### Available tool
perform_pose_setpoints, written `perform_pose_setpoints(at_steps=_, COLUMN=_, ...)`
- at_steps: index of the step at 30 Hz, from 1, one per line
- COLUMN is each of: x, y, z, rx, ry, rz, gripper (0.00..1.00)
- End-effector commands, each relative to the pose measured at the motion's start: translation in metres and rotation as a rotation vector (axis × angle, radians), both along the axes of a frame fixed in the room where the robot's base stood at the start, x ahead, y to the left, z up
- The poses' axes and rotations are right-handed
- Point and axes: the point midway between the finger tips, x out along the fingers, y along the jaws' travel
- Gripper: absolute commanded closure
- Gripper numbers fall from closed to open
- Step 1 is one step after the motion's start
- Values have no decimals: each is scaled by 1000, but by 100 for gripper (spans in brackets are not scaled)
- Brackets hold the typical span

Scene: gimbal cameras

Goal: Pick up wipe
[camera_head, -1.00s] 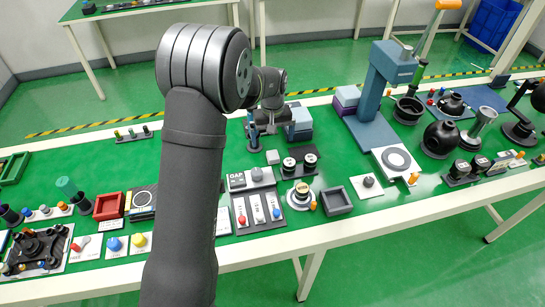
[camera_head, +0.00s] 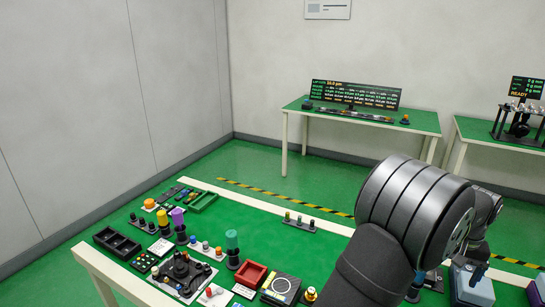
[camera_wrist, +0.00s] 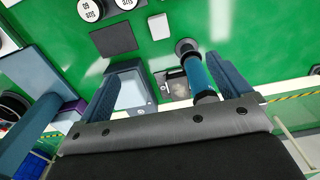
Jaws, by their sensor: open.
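No item is plainly recognisable as the wipe. In the wrist view, a blue-grey box (camera_wrist: 113,72) with a pale top panel could be its holder, but I cannot tell. A small white block (camera_wrist: 159,26) lies beyond it. My gripper (camera_wrist: 162,72) is open, its two blue fingers wide apart. The box shows beside the left finger. A blue cylinder with dark ends (camera_wrist: 198,73) shows between the fingers, close to the right one. In the head view, my arm hides most of the gripper, and a grey-blue box (camera_head: 473,287) shows at the lower right.
In the head view, the bench holds a red tray (camera_head: 251,274), a teal-topped post (camera_head: 232,240), a black tray (camera_head: 117,243) and a green tray (camera_head: 204,201). A back table (camera_head: 420,121) carries a display. The wrist view shows a dark flat plate (camera_wrist: 113,39).

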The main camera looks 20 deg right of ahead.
Motion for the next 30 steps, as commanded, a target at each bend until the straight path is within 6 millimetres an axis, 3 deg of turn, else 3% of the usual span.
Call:
perform_pose_setpoints(at_steps=1, x=0, y=0, z=0, rx=0, ry=0, rz=0, gripper=16)
perform_pose_setpoints(at_steps=5, x=0, y=0, z=0, rx=0, ry=0, rz=0, gripper=38)
perform_pose_setpoints(at_steps=15, x=-4, y=4, z=-2, rx=-11, ry=-27, rz=4, gripper=38)
perform_pose_setpoints(at_steps=30, x=-56, y=54, z=-17, rx=-267, ry=-274, rz=2, gripper=38)
